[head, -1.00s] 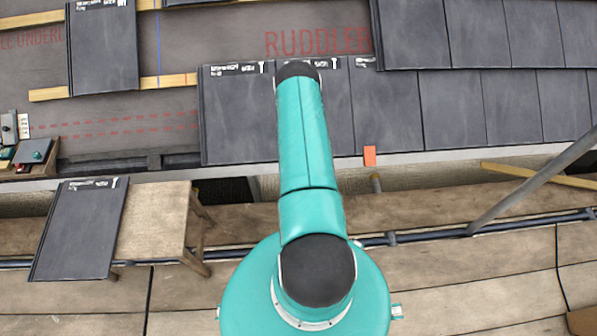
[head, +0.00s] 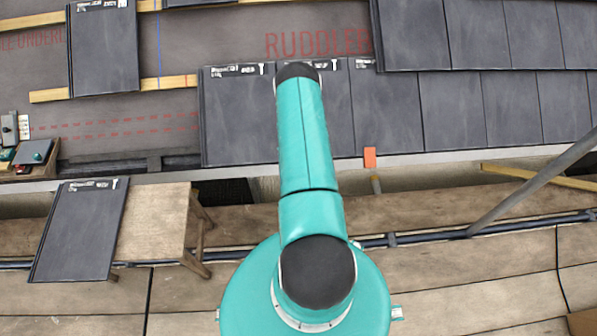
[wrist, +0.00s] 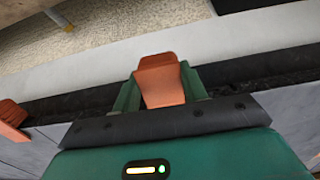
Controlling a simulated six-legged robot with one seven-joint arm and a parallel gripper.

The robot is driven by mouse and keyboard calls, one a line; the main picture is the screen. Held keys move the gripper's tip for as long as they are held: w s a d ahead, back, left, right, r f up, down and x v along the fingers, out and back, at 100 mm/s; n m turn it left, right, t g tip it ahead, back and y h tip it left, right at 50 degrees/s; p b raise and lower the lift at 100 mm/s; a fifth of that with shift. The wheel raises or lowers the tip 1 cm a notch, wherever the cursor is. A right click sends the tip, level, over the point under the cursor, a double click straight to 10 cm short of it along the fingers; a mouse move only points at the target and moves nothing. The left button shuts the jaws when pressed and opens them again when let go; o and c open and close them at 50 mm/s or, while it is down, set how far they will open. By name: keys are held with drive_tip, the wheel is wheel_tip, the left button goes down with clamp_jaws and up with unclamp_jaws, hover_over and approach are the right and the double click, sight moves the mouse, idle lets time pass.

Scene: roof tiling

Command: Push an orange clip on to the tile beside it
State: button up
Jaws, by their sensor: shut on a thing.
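In the wrist view, an orange clip (wrist: 161,84) sits between the two green fingers of my gripper (wrist: 159,92), which is shut on it. The clip is at the edge of the dark tiles, with its upper end toward the pale strip. A dark grey tile (wrist: 296,125) shows at the right of the wrist view, partly covered by my gripper. Whether the held clip touches a tile cannot be told. In the head view, my arm hides the gripper and the held clip. A second orange clip (head: 370,157) is at the lower tile edge, and an orange clip (wrist: 10,122) shows at left in the wrist view.
Laid tiles (head: 385,112) cover the right of the roof. A loose tile (head: 78,230) rests on a wooden bench (head: 152,222) at left. A grey pole (head: 535,178) slants at right. Wooden battens (head: 112,88) and bare underlay are at upper left.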

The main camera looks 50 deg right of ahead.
drive_tip(key=shift+w+d+r, duration=0.3)
drive_tip(key=shift+w+d, duration=0.05)
drive_tip(key=shift+d, duration=0.05)
idle(0.4)
drive_tip(key=o, duration=1.5)
drive_tip(key=shift+c, duration=0.2)
drive_tip(key=shift+s+a+f, duration=0.1)
drive_tip(key=v, duration=0.7)
